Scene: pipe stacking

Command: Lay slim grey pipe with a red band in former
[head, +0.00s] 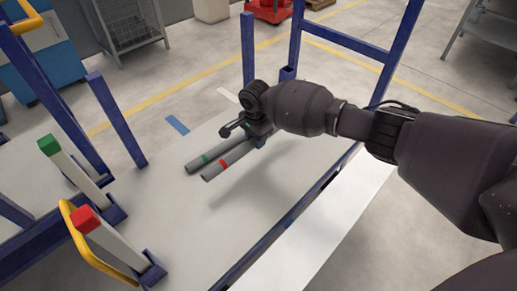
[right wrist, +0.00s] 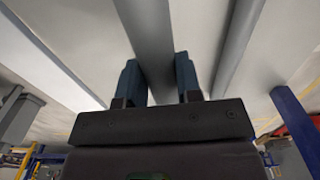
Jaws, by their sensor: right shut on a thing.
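The slim grey pipe with a red band (head: 222,165) is over the pale table surface, its near end pointing down-left in the head view. My right gripper (head: 261,140) is shut on it near its far part, which the gripper partly hides. In the right wrist view the pipe (right wrist: 147,30) runs between the two blue fingers (right wrist: 158,72). A grey pipe with a green band (head: 205,159) lies alongside, just left and apart. I cannot tell for certain which structure is the former. My left gripper is not in view.
Pale posts with a green cap (head: 49,145) and a red cap (head: 85,218) stand at the left in blue bases. Blue uprights (head: 117,120) and a blue frame (head: 345,38) edge the surface. The pale surface (head: 175,205) between posts and pipes is clear.

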